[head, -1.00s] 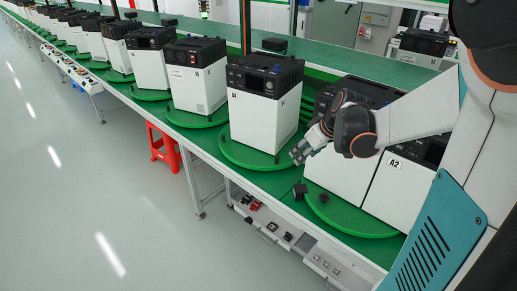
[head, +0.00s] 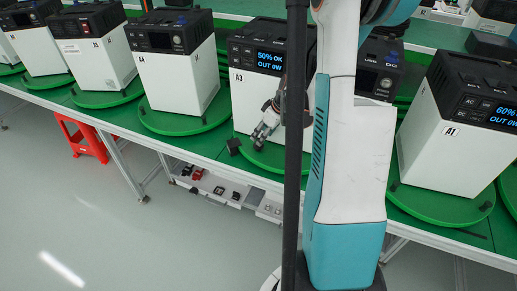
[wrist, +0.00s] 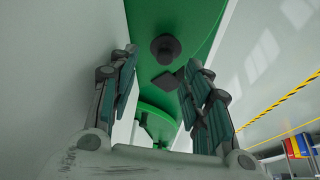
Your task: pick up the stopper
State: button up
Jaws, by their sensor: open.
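My gripper (wrist: 160,90) is open and empty in the wrist view, its two fingers spread either side of the view's middle. A small dark round peg (wrist: 165,48), which looks like the stopper, stands on the green turntable (wrist: 205,18) beyond the fingertips. A dark flat square piece (wrist: 165,82) shows nearer, between the fingertips. I cannot tell which of them is the stopper. In the head view my gripper (head: 264,128) hangs in front of the white A3 unit (head: 258,100). A dark block (head: 233,146) lies at the turntable's edge, left below it.
White units with black tops stand on green turntables along the line. The A1 unit (head: 440,140) is at the right. A red stool (head: 82,138) stands under the line. A white wall-like face (wrist: 60,60) is close to the left finger. The floor in front is clear.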

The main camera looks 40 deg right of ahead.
jog(key=b+x, duration=0.1)
jog(key=x, duration=0.1)
jog(key=b+x, duration=0.1)
jog(key=x, duration=0.2)
jog(key=shift+s+a+f+b, duration=0.1)
jog(key=shift+a+f+b, duration=0.1)
jog(key=shift+f+b, duration=0.2)
jog(key=shift+r, duration=0.1)
jog(key=c, duration=0.6)
